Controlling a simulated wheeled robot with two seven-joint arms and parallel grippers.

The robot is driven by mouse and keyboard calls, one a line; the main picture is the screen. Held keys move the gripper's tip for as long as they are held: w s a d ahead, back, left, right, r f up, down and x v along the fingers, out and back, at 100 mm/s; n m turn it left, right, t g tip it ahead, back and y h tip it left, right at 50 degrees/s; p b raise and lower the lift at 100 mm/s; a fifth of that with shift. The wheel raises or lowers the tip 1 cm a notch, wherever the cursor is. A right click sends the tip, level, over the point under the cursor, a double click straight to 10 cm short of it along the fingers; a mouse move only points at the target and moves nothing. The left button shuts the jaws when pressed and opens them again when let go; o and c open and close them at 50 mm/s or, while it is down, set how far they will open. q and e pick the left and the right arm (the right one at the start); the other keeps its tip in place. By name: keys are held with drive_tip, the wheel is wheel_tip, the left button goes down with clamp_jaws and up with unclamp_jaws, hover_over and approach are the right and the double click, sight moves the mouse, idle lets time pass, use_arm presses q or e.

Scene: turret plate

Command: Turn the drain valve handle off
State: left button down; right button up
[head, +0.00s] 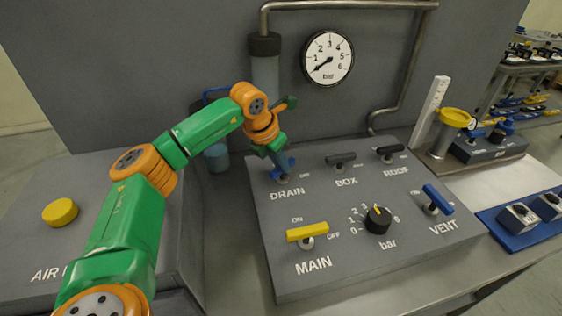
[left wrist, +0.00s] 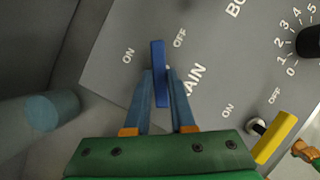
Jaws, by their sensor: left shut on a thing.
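The drain valve handle is a blue bar (left wrist: 158,55) on the grey sloping panel, beside the DRAIN label. In the left wrist view it points up the picture, between the ON mark on its left and the OFF mark on its right. My left gripper (left wrist: 159,78) is shut on it, one blue-grey finger on each side. In the head view the left gripper (head: 280,165) reaches down to the handle at the panel's back left corner and hides part of it and its ON mark.
The panel also has the yellow MAIN handle (head: 307,232), a black bar knob (head: 378,220), the blue VENT handle (head: 438,199) and dark BOX (head: 341,160) and ROOF (head: 390,152) handles. A pressure gauge (head: 328,57) and pipes are behind. A yellow button (head: 60,212) is at left.

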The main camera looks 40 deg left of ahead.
use_arm(q)
drive_tip(key=m+p, duration=0.1)
drive_tip(key=m, duration=0.1)
drive_tip(key=m+h+p, duration=0.1)
drive_tip(key=m, duration=0.1)
drive_tip(key=shift+a+r+g+h, duration=0.2)
drive_tip(key=shift+g+h, duration=0.1)
drive_tip(key=shift+w+f+m+h+p, duration=0.15)
drive_tip(key=shift+m+h+p, duration=0.25)
drive_tip(key=shift+m+p, duration=0.65)
drive_tip(key=shift+m+g+b, duration=0.3)
drive_tip(key=shift+m, duration=0.05)
drive_tip(key=c, duration=0.8)
unclamp_jaws()
drive_tip(key=shift+a, duration=0.1)
drive_tip(key=shift+o, duration=0.2)
drive_tip(key=shift+r, duration=0.25)
drive_tip(key=b+v, duration=0.1)
drive_tip(key=v, duration=0.5)
drive_tip(key=shift+s+r, duration=0.25)
